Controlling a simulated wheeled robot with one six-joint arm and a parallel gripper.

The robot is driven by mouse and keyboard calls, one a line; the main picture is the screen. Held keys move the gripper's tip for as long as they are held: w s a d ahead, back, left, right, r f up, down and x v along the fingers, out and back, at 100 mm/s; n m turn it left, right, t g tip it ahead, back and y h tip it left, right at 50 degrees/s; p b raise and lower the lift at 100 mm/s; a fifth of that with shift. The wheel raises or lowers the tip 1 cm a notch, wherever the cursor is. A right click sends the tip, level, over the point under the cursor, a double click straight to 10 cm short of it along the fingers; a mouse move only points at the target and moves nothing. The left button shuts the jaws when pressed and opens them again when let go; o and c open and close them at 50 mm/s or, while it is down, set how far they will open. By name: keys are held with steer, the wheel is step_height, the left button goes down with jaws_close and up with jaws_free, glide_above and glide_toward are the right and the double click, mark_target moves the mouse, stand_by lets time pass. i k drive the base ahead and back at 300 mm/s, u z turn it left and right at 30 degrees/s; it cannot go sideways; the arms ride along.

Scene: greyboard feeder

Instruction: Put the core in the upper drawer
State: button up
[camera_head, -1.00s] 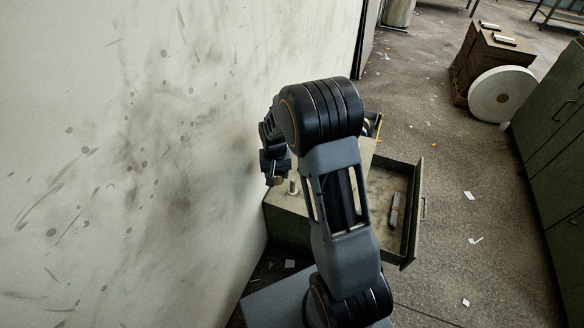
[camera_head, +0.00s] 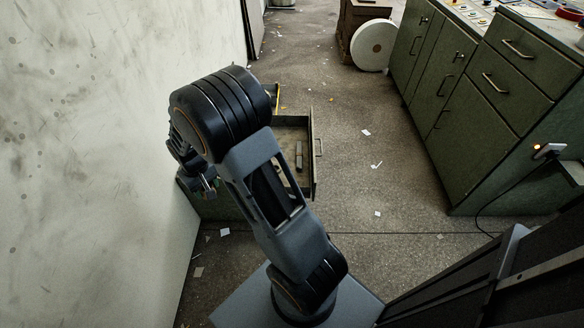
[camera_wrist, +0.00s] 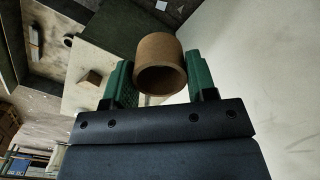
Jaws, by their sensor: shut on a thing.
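The core is a short brown cardboard tube (camera_wrist: 160,62), shown in the wrist view with its open end towards the camera. My gripper (camera_wrist: 160,82) is shut on it, one green finger on each side. In the head view my gripper (camera_head: 206,184) is at the left near the wall, and the core is hard to make out there. An open drawer (camera_head: 312,168) sticks out to the right of a low cabinet, partly hidden by my arm. It holds a grey bar (camera_head: 299,158). My gripper is left of the drawer, not over it.
The pale cabinet top (camera_wrist: 108,38) bears a small brown block (camera_wrist: 92,77). A wall (camera_head: 90,130) stands close on the left. Green cabinets (camera_head: 480,110) line the right. A white roll (camera_head: 374,45) stands at the back. The floor between is open, with paper scraps.

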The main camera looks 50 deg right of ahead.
mark_target(293, 141)
steer(key=k, duration=0.25)
steer(key=z, duration=2.4)
steer(key=i, duration=2.65)
steer(key=u, duration=3.45)
